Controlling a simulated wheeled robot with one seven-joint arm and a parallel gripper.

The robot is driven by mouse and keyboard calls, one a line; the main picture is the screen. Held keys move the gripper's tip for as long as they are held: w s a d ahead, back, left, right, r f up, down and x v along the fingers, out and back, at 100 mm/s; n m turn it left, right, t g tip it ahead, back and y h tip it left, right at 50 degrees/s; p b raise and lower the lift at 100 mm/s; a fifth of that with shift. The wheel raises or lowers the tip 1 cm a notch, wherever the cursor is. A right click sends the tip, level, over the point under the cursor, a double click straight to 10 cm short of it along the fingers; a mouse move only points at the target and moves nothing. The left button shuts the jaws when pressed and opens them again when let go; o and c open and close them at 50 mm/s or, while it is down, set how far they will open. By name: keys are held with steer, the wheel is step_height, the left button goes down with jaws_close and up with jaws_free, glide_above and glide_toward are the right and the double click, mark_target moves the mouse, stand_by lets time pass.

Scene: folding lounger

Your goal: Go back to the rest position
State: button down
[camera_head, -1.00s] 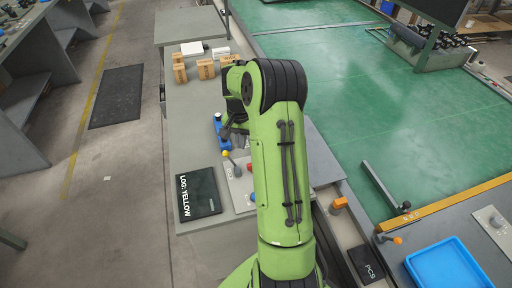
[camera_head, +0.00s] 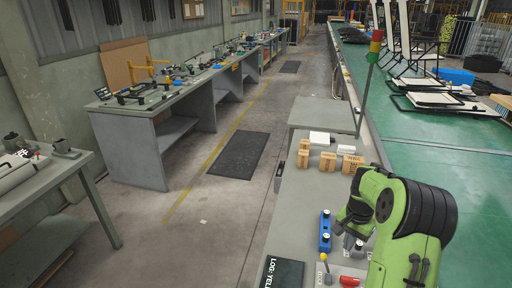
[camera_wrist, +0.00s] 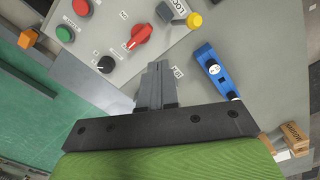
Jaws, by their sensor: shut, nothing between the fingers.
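My green arm reaches over the grey bench (camera_head: 300,215) at the lower right of the head view. My gripper (camera_wrist: 157,75) is shut and empty in the wrist view, its fingers together above the bench. The fingertips are hard to see in the head view.
A dark sign reading LOG: YELLOW (camera_head: 283,273) lies at the bench's near left. Several wooden blocks (camera_head: 327,161) and a white box (camera_head: 320,138) stand farther back. A signal lamp post (camera_head: 369,75) rises behind. The aisle with a black mat (camera_head: 237,155) is clear.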

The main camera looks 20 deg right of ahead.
steer(key=s+a+r+n+t+h, duration=0.1)
steer(key=s+a+r+n, duration=0.2)
steer(key=a+r, duration=0.4)
steer(key=s+a+r+n+t+h, duration=0.1)
steer(key=s+a+r+n, duration=0.1)
steer(key=a+r, duration=0.45)
steer(key=s+a+r+n+t+y, duration=0.1)
steer(key=s+a+n, duration=0.2)
steer(key=s+a, duration=0.2)
steer(key=s+a+r+n+t+y, duration=0.1)
steer(key=s+a+r+n+t, duration=0.1)
steer(key=s+a, duration=0.4)
steer(key=s+n, duration=0.1)
steer(key=s, duration=0.4)
steer(key=shift+r+n+t, duration=0.2)
steer(key=shift+n+t, duration=0.1)
steer(key=shift+n, duration=0.1)
steer(key=shift+a, duration=0.1)
